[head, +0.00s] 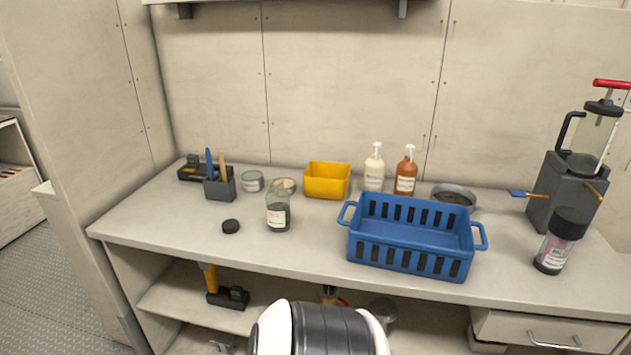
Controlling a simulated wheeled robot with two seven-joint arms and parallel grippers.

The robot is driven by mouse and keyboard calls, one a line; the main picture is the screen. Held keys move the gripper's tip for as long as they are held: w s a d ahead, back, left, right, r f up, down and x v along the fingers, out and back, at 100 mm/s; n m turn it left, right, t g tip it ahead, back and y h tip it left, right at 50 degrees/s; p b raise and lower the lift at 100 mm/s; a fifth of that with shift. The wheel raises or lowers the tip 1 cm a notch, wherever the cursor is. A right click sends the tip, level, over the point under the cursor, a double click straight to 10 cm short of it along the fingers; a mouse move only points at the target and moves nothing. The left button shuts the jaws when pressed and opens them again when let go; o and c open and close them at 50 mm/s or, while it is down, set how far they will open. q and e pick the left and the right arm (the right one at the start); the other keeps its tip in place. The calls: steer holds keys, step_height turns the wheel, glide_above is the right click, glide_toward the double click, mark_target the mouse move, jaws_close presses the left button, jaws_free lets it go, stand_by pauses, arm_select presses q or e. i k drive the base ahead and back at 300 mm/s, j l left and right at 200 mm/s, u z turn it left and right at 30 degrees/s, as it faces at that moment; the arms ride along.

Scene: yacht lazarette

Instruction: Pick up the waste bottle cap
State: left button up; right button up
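A small round black cap (231,226) lies on the worktop at the left, near the front edge. It is apart from everything around it. An open clear bottle (278,212) with dark contents and a white label stands just to the right of the cap. Neither of my grippers shows. A white and black part of my own body fills the bottom centre and hides some of the lower shelf.
A blue slotted basket (412,255) stands right of centre, near the front edge. A black-capped bottle (552,254) and pump device (567,180) stand right. Worktop left of the cap is clear.

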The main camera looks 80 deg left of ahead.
mark_target(230, 226)
steer(key=u, duration=2.95)
